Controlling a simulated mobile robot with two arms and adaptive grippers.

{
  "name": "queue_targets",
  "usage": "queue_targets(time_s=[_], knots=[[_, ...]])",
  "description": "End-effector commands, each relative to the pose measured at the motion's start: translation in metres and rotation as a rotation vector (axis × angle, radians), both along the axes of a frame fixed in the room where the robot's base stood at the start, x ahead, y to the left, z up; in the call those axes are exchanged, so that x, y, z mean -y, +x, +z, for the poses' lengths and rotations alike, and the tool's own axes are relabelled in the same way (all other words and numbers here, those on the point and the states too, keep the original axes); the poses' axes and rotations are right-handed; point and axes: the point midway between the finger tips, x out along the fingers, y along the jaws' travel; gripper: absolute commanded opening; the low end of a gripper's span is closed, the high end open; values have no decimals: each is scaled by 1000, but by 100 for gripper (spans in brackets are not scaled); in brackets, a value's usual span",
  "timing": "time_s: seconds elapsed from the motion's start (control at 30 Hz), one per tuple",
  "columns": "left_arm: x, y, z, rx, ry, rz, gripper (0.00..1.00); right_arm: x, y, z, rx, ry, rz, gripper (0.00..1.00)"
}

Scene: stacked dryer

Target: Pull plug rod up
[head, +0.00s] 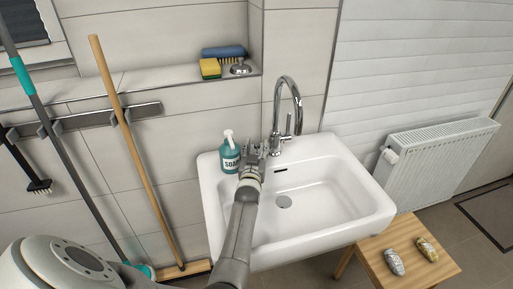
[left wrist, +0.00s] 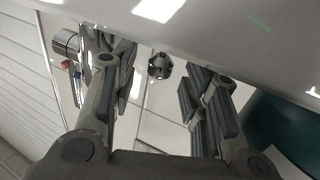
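My left gripper (head: 252,150) is over the back rim, between the soap bottle (head: 229,152) and the faucet. In the left wrist view my left gripper (left wrist: 160,95) is open, its fingers wide apart. A small dark metal knob, which looks like the top of the plug rod (left wrist: 160,66), shows in the gap between them, apparently untouched. In the head view the gripper hides this knob. My right gripper is out of view.
The soap bottle's teal side (left wrist: 278,130) is close beside one finger, and the faucet's chrome base (left wrist: 66,42) is beyond the other. A wooden stool (head: 372,255) stands at the front right. Long-handled tools lean on the wall at left.

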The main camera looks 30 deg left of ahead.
Motion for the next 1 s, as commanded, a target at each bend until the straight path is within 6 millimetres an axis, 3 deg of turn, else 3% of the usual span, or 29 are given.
queue_targets(time_s=[0.03,0.17,0.33,0.63,0.87,1.0], knots=[[0,0,0,0,0,0,39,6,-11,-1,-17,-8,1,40],[0,0,0,0,0,0,22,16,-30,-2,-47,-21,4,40],[0,0,0,0,0,0,0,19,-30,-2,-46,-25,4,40],[0,0,4,0,0,0,0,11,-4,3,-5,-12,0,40],[0,1,30,3,-1,0,0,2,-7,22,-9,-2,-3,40],[0,1,31,3,0,0,0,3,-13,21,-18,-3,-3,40]])
